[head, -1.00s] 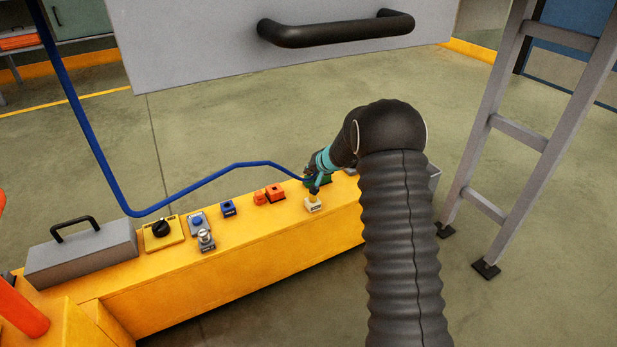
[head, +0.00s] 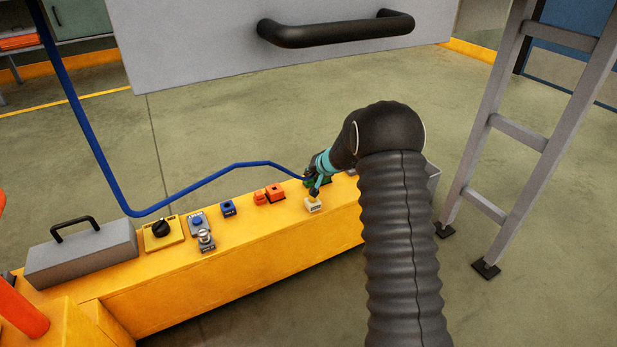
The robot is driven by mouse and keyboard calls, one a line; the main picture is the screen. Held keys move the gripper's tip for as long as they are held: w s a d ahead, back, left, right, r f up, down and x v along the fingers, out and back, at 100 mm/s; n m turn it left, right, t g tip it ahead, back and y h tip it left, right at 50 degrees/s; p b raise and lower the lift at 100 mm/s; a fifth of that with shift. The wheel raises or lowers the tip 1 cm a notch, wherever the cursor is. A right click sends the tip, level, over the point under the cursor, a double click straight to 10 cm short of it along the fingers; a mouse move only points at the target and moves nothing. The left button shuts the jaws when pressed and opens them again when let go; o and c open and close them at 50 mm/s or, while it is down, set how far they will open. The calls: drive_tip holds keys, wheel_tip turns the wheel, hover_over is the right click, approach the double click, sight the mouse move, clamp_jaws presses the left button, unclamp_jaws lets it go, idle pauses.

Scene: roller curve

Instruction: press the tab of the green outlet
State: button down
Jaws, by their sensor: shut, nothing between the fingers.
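The green outlet (head: 322,182) sits on the yellow bench top in the head view, mostly hidden behind my gripper and arm; its tab cannot be made out. The end of a blue hose (head: 238,167) reaches it from the left. My gripper (head: 315,190) is shut and empty, pointing down at the green outlet. Whether its fingertips touch the outlet or its tab is hard to tell at this size.
On the yellow bench (head: 250,235) stand a cream block (head: 313,206), orange blocks (head: 274,191), a blue block (head: 228,208), a black knob (head: 161,228) and a grey lidded box (head: 82,256). A grey panel (head: 200,45) hangs above; a ladder (head: 520,133) stands right.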

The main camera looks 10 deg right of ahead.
drive_tip(key=shift+r+p, duration=0.35)
drive_tip(key=shift+r, duration=0.45)
drive_tip(key=shift+r+p, duration=1.45)
drive_tip(key=shift+r, duration=1.1)
